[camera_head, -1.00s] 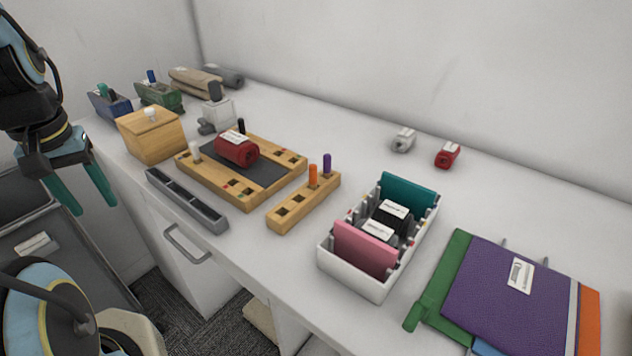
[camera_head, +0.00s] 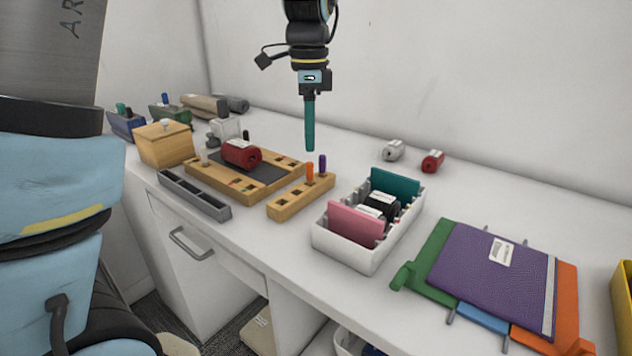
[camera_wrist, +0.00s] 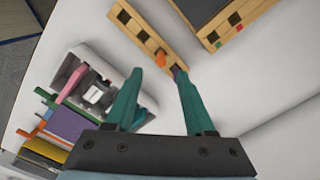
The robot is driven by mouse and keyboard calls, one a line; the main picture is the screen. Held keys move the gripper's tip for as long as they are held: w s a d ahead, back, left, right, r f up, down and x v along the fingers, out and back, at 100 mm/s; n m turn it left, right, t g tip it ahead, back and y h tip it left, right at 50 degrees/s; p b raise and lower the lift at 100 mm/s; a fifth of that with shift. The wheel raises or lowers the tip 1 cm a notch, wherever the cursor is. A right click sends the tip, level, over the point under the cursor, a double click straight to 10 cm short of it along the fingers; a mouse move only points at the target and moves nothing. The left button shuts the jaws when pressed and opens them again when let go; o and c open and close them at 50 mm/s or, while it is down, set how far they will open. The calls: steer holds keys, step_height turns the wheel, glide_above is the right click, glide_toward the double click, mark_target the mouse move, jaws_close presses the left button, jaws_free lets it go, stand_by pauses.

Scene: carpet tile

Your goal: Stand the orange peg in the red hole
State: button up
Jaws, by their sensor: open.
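The orange peg (camera_head: 309,171) stands upright in a small wooden rack (camera_head: 283,208), beside a purple peg (camera_head: 322,163). The orange peg (camera_wrist: 159,57) also shows in the wrist view. A larger wooden frame board (camera_head: 207,180) lies left of the rack, with small square holes. A red mark (camera_wrist: 238,28) and a green mark sit by holes on its near edge in the wrist view. My gripper (camera_head: 310,149) points down above the pegs, open and empty. In the wrist view its fingertips (camera_wrist: 160,73) appear around and short of the pegs; touching nothing that I can see.
A dark red roll (camera_head: 241,153) lies on the frame board's dark centre. A grey tray (camera_head: 195,195) lies in front of it. A white file box (camera_head: 345,250) stands right of the rack, with purple folders (camera_head: 480,265) farther right. A wooden box (camera_head: 165,146) stands at left.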

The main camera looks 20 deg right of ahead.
mark_target(310, 162)
step_height(310, 162, down, 9)
steer(key=shift+r+p, duration=0.2)
steer(key=shift+p, duration=0.65)
steer(key=shift+c, duration=0.2)
jaws_close()
